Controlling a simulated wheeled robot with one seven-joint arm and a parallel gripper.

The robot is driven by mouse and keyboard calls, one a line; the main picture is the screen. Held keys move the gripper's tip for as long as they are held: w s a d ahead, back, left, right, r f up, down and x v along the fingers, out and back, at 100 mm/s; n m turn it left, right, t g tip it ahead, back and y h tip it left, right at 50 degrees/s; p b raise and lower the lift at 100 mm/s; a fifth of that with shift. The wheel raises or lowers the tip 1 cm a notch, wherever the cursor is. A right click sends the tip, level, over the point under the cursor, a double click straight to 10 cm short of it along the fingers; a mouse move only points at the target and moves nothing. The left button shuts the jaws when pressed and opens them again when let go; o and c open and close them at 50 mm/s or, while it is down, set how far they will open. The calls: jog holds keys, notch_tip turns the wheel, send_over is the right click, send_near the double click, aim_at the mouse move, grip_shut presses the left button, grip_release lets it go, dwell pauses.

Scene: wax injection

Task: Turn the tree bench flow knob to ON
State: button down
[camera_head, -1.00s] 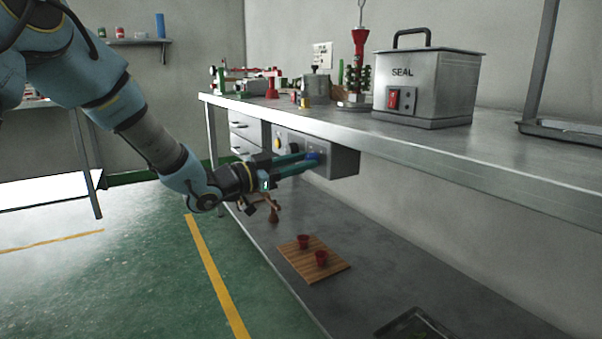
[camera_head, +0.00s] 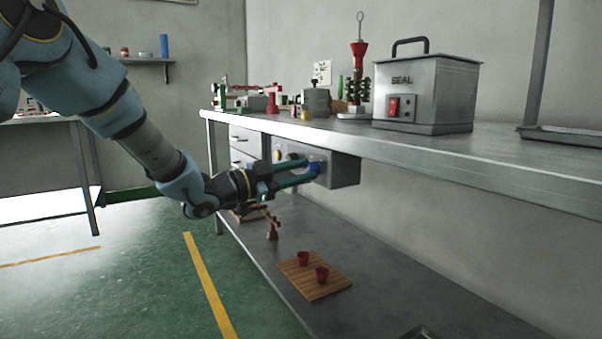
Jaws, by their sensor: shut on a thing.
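A grey control box (camera_head: 345,170) hangs under the bench top, right of the drawers. A blue knob (camera_head: 314,167) is on its front, partly hidden by the fingers. My gripper (camera_head: 308,172) reaches in from the left with its two long green fingers shut on the blue knob. A yellow knob or button (camera_head: 278,156) shows further left on the box, partly behind the fingers. Which way the blue knob points, and any label, is too small to tell.
The bench top (camera_head: 440,155) is just above the fingers and carries a grey SEAL pot (camera_head: 425,95). Below, the lower shelf (camera_head: 375,270) holds a wooden board (camera_head: 318,285) with two red cups and a small wooden stand (camera_head: 271,225).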

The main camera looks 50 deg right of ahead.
jog(key=c, duration=0.5)
grip_release()
jog(key=shift+c, duration=0.2)
jog(key=r+p+v, duration=0.1)
jog(key=v, duration=0.9)
jog(key=shift+w+a+f+p, duration=0.15)
jog(key=shift+a+f+p, duration=0.2)
jog(key=shift+f, duration=0.15)
